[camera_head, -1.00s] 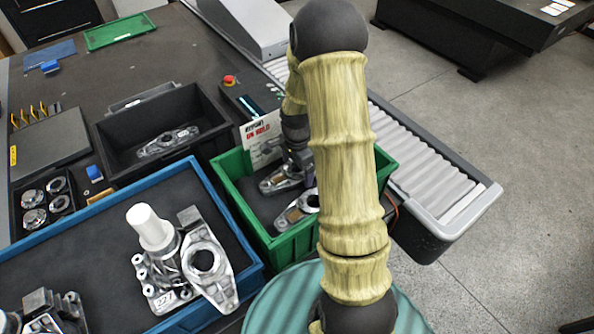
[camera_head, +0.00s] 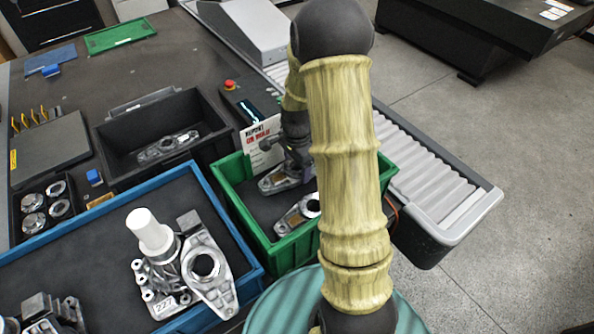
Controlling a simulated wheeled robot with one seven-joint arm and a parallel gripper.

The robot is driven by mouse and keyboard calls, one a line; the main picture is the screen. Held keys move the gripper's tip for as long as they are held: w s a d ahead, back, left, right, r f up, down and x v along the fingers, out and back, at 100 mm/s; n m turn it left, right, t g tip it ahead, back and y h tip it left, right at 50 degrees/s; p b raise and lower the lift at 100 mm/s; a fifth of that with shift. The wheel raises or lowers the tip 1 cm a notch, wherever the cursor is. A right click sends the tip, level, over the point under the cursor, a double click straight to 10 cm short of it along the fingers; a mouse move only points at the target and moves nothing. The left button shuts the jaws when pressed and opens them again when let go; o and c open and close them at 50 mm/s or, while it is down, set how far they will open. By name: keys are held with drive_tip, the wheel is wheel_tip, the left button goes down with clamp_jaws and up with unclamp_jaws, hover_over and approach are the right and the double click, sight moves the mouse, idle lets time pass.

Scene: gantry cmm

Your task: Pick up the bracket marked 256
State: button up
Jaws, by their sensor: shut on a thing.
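The green bin (camera_head: 231,207) holds two metal brackets. The far bracket (camera_head: 272,183) lies toward the back of the bin, directly at my gripper (camera_head: 291,171). The gripper is shut on this far bracket, low in the bin; its fingertips are small and partly hidden by my arm. The near bracket (camera_head: 291,216) lies closer to the front, apart from the gripper and partly covered by my arm. No mark 256 is readable on either one.
A black bin (camera_head: 113,157) with one bracket stands left of the green bin. A sign (camera_head: 262,143) with red lettering stands at the green bin's back edge. A roller conveyor (camera_head: 430,172) runs along the right. Small round parts sit in a black holder (camera_head: 44,232).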

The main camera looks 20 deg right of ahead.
wheel_tip(320, 180, up, 7)
drive_tip(key=shift+r, duration=0.15)
idle(0.6)
